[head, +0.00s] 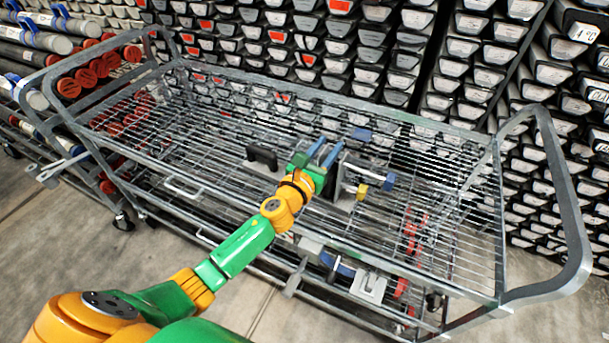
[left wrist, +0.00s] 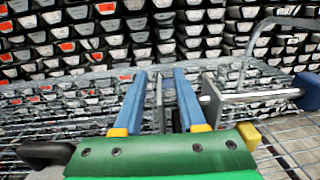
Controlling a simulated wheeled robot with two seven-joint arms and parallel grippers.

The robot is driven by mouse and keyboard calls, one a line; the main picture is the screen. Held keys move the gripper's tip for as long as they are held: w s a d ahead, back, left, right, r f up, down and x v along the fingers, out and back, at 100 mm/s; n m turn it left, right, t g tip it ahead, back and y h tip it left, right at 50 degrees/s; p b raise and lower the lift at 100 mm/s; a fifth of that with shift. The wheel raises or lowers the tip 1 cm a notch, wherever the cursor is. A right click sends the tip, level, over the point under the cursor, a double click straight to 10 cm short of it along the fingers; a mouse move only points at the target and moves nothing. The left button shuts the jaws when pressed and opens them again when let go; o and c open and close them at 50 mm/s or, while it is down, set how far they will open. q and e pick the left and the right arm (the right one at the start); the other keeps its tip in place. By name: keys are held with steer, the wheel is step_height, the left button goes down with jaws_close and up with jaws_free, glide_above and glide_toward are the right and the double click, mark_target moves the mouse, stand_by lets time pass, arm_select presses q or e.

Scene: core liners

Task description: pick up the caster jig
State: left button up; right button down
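What looks like the caster jig is a grey metal fixture (head: 345,178) on the wire deck of the cart, with a blue knob (head: 388,181) and a yellow knob (head: 361,191) on its right side. My left gripper (head: 326,152) is at its left side, with blue fingers reaching over it. In the left wrist view the fingers (left wrist: 158,98) are apart, with a thin grey upright part of the fixture between them. The jig's grey plate (left wrist: 212,102) and rod stand right of the right finger. I cannot tell whether the fingers touch it. My right gripper is not in view.
A black handle-like object (head: 262,156) lies left of the gripper on the wire cart (head: 215,130). The cart has raised end rails (head: 560,190). Stacked core trays (head: 340,45) fill the back. Much of the deck at left is clear.

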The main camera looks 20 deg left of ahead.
arm_select(q)
steer(key=shift+w+d+f, duration=0.1)
steer(key=shift+w, duration=0.5)
steer(key=shift+s, duration=0.1)
steer(key=shift+c, duration=0.9)
jaws_close()
